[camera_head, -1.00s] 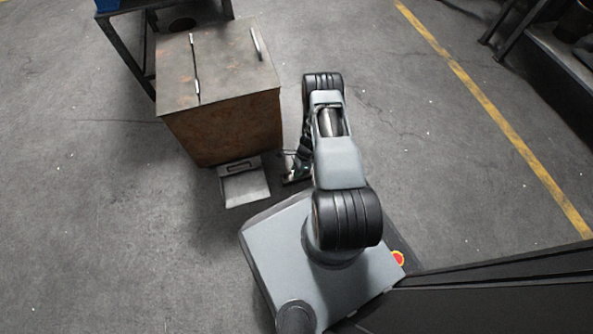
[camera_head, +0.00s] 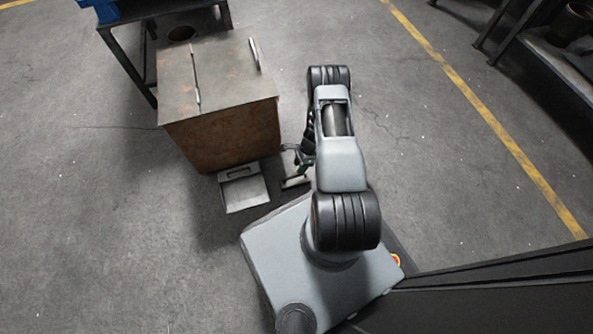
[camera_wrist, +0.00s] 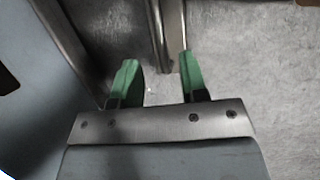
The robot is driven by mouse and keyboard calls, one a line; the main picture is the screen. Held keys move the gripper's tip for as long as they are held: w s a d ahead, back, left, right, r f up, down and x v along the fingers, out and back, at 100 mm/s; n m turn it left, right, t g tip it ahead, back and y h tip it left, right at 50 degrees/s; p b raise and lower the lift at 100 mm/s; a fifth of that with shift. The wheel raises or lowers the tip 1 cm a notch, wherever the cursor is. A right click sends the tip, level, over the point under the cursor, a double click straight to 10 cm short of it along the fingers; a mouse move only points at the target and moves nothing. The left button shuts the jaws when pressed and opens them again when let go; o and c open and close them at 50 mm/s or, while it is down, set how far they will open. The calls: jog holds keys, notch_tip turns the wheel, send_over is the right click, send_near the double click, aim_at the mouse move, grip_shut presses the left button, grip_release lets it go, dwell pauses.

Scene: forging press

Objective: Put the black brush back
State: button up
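A narrow dark strip with a pale edge, which looks like the black brush (camera_head: 296,183), lies on the floor just right of the dustpan (camera_head: 243,192). My gripper (camera_head: 303,166) is low over its upper end, partly hidden by my arm. In the wrist view my gripper (camera_wrist: 158,72) shows two green fingers spread apart. A narrow brown and grey bar (camera_wrist: 163,35), likely the brush, runs from the top edge down to the gap, nearer the right finger. I cannot tell whether they touch. No grip on it shows.
A rusty metal box (camera_head: 225,130) with a flat lid stands behind the dustpan. A dark metal table (camera_head: 128,60) stands at the upper left. Open floor lies right of my arm, up to a yellow line (camera_head: 500,133).

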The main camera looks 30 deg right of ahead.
jog(key=w+a+r+n+h, duration=0.1)
jog(key=r+n, duration=0.2)
jog(key=r, duration=0.8)
jog(key=w+a+r+n+t+p, duration=0.15)
jog(key=r+n, duration=0.25)
jog(key=r, duration=0.7)
jog(key=w+a+r+n+h, duration=0.1)
jog(key=w+a+r+n, duration=0.15)
jog(key=r, duration=0.75)
jog(key=s+a+r+n+t+h, duration=0.1)
jog(key=s+a+r+n, duration=0.2)
jog(key=s+r+n, duration=0.2)
jog(key=s+a+r+n+t+h, duration=0.1)
jog(key=s+a+r+n, duration=0.2)
jog(key=s+r+n, duration=0.3)
jog(key=s+r, duration=0.4)
jog(key=r, duration=0.2)
jog(key=shift+s+a+h, duration=0.2)
jog(key=shift+s+h, duration=0.05)
jog(key=shift+h, duration=0.15)
